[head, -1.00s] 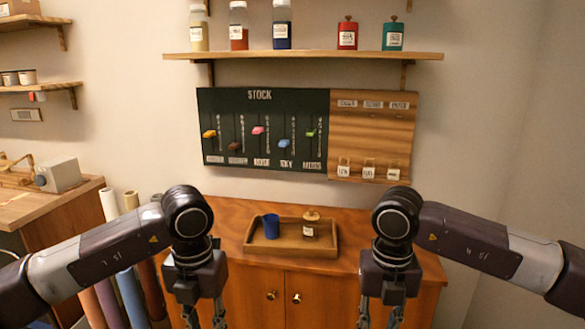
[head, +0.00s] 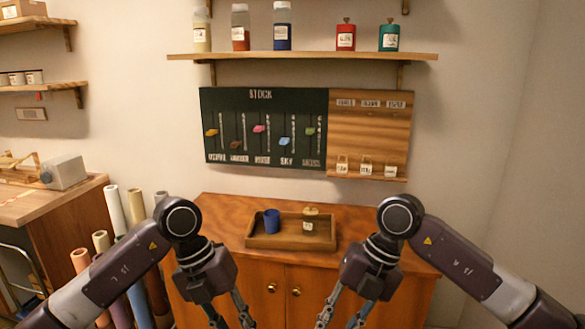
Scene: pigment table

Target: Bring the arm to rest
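Both my arms hang in front of the wooden cabinet (head: 240,215) in the head view. My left gripper (head: 230,322) points down at the lower left of centre, in front of the cabinet doors. My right gripper (head: 340,322) points down at the lower right of centre. The fingers run to the bottom edge, so their tips are partly cut off. Each gripper shows two fingers spread apart, with nothing seen between them. Both are below and in front of the tray, apart from it.
A wooden tray (head: 292,244) on the cabinet holds a blue cup (head: 271,221) and a labelled jar (head: 308,222). A stock board (head: 265,158) with coloured sliders hangs behind. A shelf (head: 300,56) of jars is above. Rolls (head: 116,210) stand at left.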

